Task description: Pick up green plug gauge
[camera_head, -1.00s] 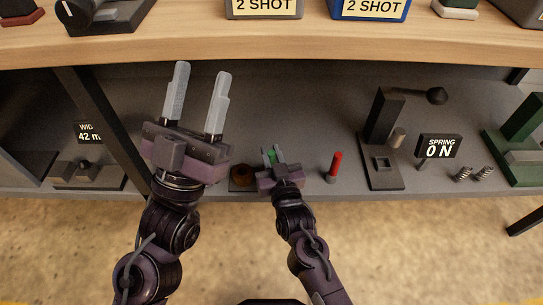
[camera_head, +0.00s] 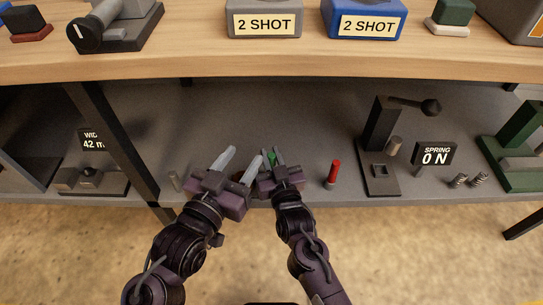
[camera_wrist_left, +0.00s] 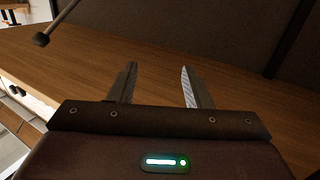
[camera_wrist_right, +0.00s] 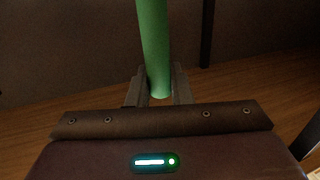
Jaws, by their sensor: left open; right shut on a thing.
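The green plug gauge (camera_wrist_right: 155,45) stands out clearly in the right wrist view, as a green rod between the fingers of my right gripper (camera_wrist_right: 158,88). The right gripper is shut on it. In the head view only a small green part of the plug gauge (camera_head: 272,158) shows between the right fingers (camera_head: 272,160), over the lower shelf. My left gripper (camera_head: 242,160) is open and empty, just left of the right one. Its two fingers are apart in the left wrist view (camera_wrist_left: 157,88), with nothing between them.
A red-topped plug gauge (camera_head: 333,174) stands on the shelf (camera_head: 310,130) to the right. A black lever press (camera_head: 381,150) and a "SPRING 0 N" sign (camera_head: 436,154) stand farther right. A brown round object (camera_head: 238,176) is partly hidden behind my left gripper. The wooden tabletop (camera_head: 200,57) overhangs above.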

